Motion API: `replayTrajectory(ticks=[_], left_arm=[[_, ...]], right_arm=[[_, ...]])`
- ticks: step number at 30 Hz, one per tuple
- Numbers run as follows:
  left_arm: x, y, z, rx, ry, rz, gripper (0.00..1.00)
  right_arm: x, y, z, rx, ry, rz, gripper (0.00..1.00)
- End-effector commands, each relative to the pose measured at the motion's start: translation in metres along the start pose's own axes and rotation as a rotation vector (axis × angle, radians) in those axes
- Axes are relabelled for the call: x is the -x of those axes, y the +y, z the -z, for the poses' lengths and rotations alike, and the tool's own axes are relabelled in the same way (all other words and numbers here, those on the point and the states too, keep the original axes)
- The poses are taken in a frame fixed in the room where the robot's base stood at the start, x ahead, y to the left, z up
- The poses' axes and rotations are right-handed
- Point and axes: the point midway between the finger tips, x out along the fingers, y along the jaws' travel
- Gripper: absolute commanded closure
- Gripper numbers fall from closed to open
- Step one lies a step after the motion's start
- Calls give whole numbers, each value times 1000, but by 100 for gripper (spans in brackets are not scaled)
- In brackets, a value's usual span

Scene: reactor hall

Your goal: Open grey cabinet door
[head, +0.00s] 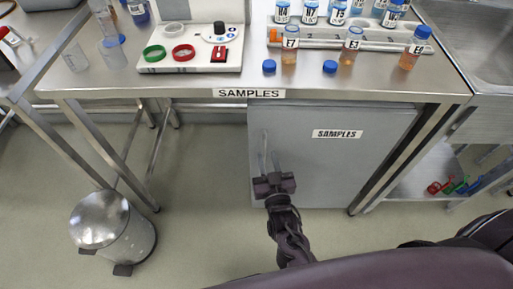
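The grey cabinet door (345,175) is under the steel table in the head view and carries a SAMPLES label. It looks shut. My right gripper (269,163) is in front of the door's left part, pointing up at it. Its two pale fingers stand apart, with a gap between them. A thin upright bar, seemingly the door handle (265,138), shows at the left finger's tip. I cannot tell whether the fingers touch it. My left gripper is not in view.
The steel table (190,92) above holds sample bottles, a rack and a white device with coloured rings (190,47). A metal pedal bin (113,228) stands on the floor at left. A sink (475,35) is at right. The floor before the door's left side is clear.

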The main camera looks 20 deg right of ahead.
Motion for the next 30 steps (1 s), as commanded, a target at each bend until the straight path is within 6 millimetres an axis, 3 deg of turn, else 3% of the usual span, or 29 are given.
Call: replayTrajectory(ticks=[3, 9, 20, 26, 30], left_arm=[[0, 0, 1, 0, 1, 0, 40], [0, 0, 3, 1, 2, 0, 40], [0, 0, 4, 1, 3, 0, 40], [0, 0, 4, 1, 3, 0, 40], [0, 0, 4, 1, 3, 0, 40]], right_arm=[[-22, -1, 0, -1, 2, 0, 75], [-45, 0, 0, -1, 0, 1, 75], [-50, -1, -1, -1, -3, 1, 75], [-50, 0, -1, -1, -3, 1, 100], [-50, 0, -1, 0, -3, 1, 100]])
